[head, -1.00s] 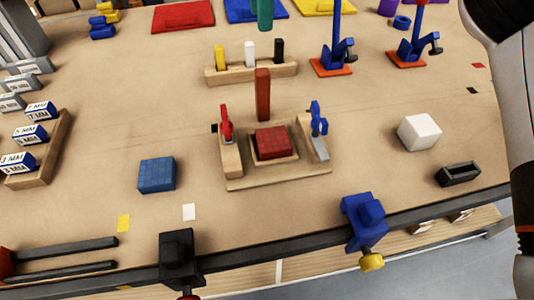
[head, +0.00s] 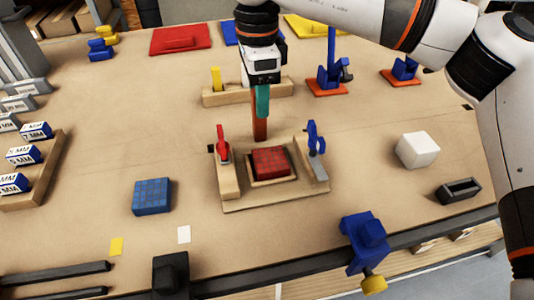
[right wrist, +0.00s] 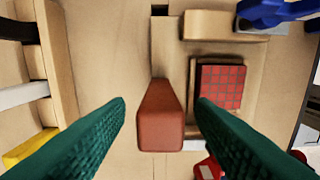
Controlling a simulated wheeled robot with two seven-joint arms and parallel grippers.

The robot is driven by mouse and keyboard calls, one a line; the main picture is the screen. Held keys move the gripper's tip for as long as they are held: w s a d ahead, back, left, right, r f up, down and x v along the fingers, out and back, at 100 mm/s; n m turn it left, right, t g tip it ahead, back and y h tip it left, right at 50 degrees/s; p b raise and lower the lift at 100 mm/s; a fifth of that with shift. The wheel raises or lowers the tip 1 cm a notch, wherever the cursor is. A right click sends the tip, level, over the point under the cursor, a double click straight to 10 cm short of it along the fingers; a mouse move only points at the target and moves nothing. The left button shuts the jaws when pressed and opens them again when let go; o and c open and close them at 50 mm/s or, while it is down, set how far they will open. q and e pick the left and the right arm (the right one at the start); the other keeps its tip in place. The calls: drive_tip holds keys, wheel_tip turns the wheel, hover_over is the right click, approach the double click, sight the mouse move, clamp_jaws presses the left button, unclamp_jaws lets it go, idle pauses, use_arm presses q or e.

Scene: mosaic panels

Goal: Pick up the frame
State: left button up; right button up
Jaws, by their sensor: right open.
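A small square wooden frame (head: 284,177) surrounds a red gridded panel (head: 270,161) in a wooden fixture (head: 232,180) at mid-table. A red clamp (head: 223,143) and a blue clamp (head: 316,139) stand at its sides. A brick-red upright post (head: 260,128) is just behind the fixture. My right gripper (head: 262,100) has green fingers pointing down at this post. In the right wrist view the fingers stand apart, with the post (right wrist: 160,120) between them in the picture; I see no contact. The panel (right wrist: 220,86) shows beyond the right-hand finger. My left gripper is out of view.
A blue gridded block (head: 152,197) is left of the fixture; a white cube (head: 418,150) is right. A wooden rack (head: 216,98) stands behind, partly hidden by my right arm. A blue bench clamp (head: 365,243) sits at the front edge. Bare table surrounds the blue block.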

drive_tip(key=shift+f, duration=0.5)
drive_tip(key=shift+c, duration=0.2)
clamp_jaws()
drive_tip(key=shift+r, duration=0.1)
